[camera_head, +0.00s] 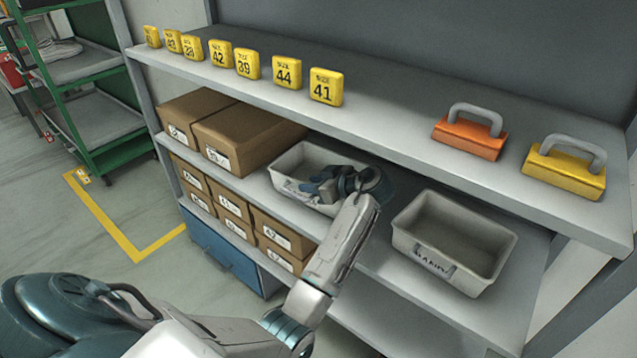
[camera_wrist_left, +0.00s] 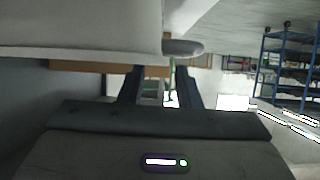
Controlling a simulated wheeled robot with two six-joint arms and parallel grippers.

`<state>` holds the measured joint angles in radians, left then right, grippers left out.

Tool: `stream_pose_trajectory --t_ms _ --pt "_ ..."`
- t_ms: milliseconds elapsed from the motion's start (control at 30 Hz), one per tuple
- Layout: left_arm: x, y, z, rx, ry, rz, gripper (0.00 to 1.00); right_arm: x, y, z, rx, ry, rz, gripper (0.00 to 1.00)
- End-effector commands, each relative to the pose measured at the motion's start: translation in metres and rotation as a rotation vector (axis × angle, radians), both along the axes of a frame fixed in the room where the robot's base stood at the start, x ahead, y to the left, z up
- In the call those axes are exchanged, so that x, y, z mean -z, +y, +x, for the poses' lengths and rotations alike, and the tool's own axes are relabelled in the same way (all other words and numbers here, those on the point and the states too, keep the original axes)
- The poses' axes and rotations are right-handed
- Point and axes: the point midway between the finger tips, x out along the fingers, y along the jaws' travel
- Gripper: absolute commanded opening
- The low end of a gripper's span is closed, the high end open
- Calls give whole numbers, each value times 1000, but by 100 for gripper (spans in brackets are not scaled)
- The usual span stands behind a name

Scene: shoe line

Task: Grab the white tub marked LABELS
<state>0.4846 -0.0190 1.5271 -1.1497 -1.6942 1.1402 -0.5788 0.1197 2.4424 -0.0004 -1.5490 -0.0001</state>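Two white tubs stand on the middle shelf. The left tub (camera_head: 296,163) has a label on its front, mostly covered by my left gripper and too hidden to read. The right tub (camera_head: 402,240) is empty inside and has a dark-lettered front label, which I cannot read surely. My left gripper (camera_head: 312,188) is at the front of the left tub, and whether it touches the tub is unclear. In the left wrist view its fingers (camera_wrist_left: 160,90) stand apart, with a pale surface close above them and no object clearly between them. My right gripper is out of view.
The upper shelf (camera_head: 400,130) overhangs the tubs and carries yellow size blocks (camera_head: 247,64), an orange handled block (camera_head: 468,138) and a yellow one (camera_head: 563,170). Cardboard boxes (camera_head: 247,137) crowd the left of the middle shelf. A green rack (camera_head: 100,120) stands far left.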

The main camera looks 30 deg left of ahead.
Motion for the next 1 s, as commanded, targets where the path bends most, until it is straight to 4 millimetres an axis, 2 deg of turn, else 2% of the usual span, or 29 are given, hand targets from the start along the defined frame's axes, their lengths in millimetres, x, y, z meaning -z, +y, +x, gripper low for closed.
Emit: stream_pose_trajectory --t_ms 100,200,433,467,600,1000 --pt "7 16 2 0 2 2 30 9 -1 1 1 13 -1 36" --pt "10 21 2 0 0 1 30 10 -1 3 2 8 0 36" --pt "11 22 2 1 0 0 30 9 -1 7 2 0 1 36" --pt "12 22 2 1 0 0 26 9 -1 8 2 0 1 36" --pt "11 22 2 1 0 0 0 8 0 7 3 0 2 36" --pt "12 22 2 1 2 -1 0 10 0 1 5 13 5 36"
